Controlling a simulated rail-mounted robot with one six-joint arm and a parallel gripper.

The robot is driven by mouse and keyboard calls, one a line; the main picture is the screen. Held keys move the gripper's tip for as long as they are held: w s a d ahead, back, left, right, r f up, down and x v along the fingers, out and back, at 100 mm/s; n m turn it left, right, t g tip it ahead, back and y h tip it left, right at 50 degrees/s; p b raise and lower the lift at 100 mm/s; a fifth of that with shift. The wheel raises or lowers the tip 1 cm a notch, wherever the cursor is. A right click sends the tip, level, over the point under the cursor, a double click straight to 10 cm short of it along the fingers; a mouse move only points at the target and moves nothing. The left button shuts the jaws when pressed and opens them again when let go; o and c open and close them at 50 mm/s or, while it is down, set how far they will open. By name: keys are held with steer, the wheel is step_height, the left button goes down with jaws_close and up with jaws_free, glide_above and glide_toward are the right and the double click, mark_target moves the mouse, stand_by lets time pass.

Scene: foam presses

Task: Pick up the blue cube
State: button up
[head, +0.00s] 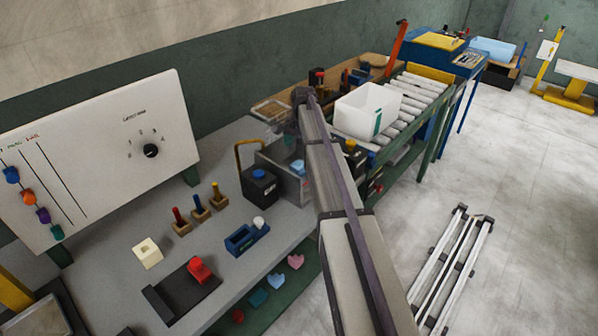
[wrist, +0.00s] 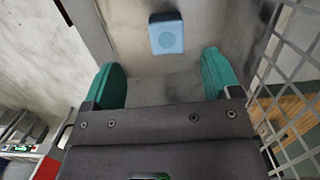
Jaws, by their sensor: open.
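The light blue cube (wrist: 167,34) shows at the top middle of the wrist view, with a round mark on its face. It lies on a grey surface just beyond my fingertips. My gripper (wrist: 162,65) is open, with its two green fingers apart and nothing between them. The cube lines up with the gap between the fingers and appears clear of both. In the head view a small light blue patch (head: 298,166) shows beside my arm, probably the same cube. My gripper cannot be made out there, hidden by or behind my arm.
A grey lattice (wrist: 285,85) stands close on the right in the wrist view. In the head view a black box with a blue top (head: 259,184) stands left of my arm. A white bin (head: 367,110) sits on the roller conveyor (head: 425,92) behind. Pegged blocks (head: 200,208) stand on the bench.

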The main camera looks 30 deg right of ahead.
mark_target(298, 164)
steer(key=shift+w+d+f+m, duration=0.1)
steer(key=shift+w+d+m, duration=0.1)
steer(key=shift+w+d, duration=0.3)
steer(key=shift+w+d+m, duration=0.2)
steer(key=shift+w+d, duration=0.1)
steer(key=shift+d, duration=0.35)
steer(key=shift+s+a+f+b, duration=0.1)
steer(key=shift+a+f+b, duration=0.05)
steer(key=shift+f+b, duration=0.25)
steer(key=f+b, duration=0.3)
steer(key=a+f+b, duration=0.1)
steer(key=f+b, duration=0.2)
steer(key=b, duration=0.1)
steer(key=f+b, duration=0.3)
steer(key=f, duration=0.1)
steer(key=shift+s+a+f, duration=0.1)
steer(key=shift+s+a, duration=0.15)
steer(key=shift+a, duration=0.05)
steer(key=shift+r, duration=0.25)
steer(key=shift+c, duration=0.2)
steer(key=c, duration=1)
steer(key=shift+o, duration=0.2)
